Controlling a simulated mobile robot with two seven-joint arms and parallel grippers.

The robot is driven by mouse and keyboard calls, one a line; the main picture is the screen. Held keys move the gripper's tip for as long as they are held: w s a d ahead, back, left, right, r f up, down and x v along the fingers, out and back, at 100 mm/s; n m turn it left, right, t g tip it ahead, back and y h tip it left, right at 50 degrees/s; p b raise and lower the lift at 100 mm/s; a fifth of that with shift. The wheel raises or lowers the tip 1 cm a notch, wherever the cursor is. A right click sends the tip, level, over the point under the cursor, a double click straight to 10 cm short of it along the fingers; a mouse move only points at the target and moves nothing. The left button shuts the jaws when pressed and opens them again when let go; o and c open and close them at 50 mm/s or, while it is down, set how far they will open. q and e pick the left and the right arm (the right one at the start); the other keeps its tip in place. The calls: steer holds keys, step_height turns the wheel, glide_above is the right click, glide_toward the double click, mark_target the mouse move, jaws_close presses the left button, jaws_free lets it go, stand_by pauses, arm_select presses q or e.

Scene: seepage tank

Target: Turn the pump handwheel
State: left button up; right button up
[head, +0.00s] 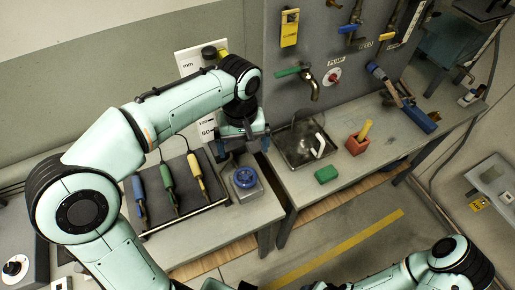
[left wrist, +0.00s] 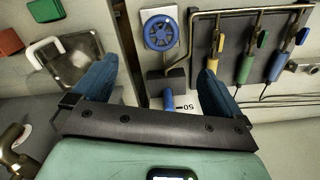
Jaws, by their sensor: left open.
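A blue spoked handwheel (head: 245,177) lies face up on a grey base on the left table. It also shows at the top of the left wrist view (left wrist: 160,32), beyond and between the fingers. A small red knob (head: 332,77) on a pale disc sits on the wall panel under a "PUMP" label. My left gripper (head: 244,148) points down, open, just behind the blue wheel in the head view. Its blue fingers also show in the left wrist view (left wrist: 155,85), apart from the wheel. My right gripper is out of view; only my right arm shows at the lower right.
A dark tray (head: 178,204) holds blue, green and yellow tools left of the wheel. A metal basin (head: 292,152), green block (head: 326,174) and red box (head: 355,146) stand on the right table. A blue handle (left wrist: 180,101) lies near the fingers.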

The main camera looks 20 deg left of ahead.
mark_target(245, 176)
arm_select(q)
steer(key=f, duration=0.4)
steer(key=f+b, duration=0.1)
steer(key=f, duration=0.8)
steer(key=shift+s+f+b, duration=0.1)
steer(key=shift+s+b, duration=0.15)
steer(key=shift+b, duration=0.1)
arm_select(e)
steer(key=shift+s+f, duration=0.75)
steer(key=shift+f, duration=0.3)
arm_select(q)
steer(key=c, duration=1.1)
